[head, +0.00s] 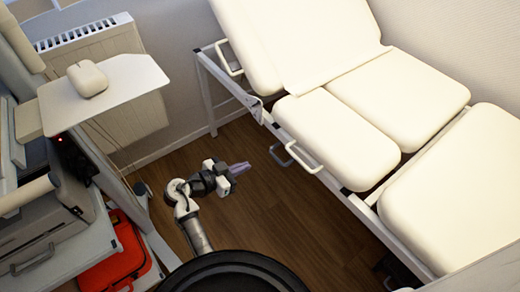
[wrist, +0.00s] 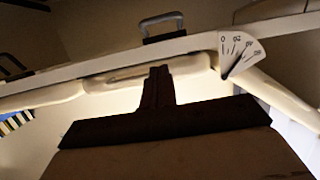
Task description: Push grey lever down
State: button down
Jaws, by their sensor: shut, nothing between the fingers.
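The grey lever (wrist: 162,17) is a small grey loop beside the rail of the white examination couch (head: 325,135). I see no contact with the lever.
At left are a shelf with a white device (head: 88,78) and a red case (head: 115,262). The wooden floor (head: 265,215) around my gripper is clear.

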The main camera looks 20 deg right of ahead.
jog(key=shift+w+a, duration=0.15)
jog(key=shift+w, duration=0.25)
jog(key=shift+r, duration=0.1)
jog(key=f+p+x, duration=0.2)
jog(key=x, duration=1)
jog(key=shift+f, duration=0.55)
jog(key=shift+f, duration=0.15)
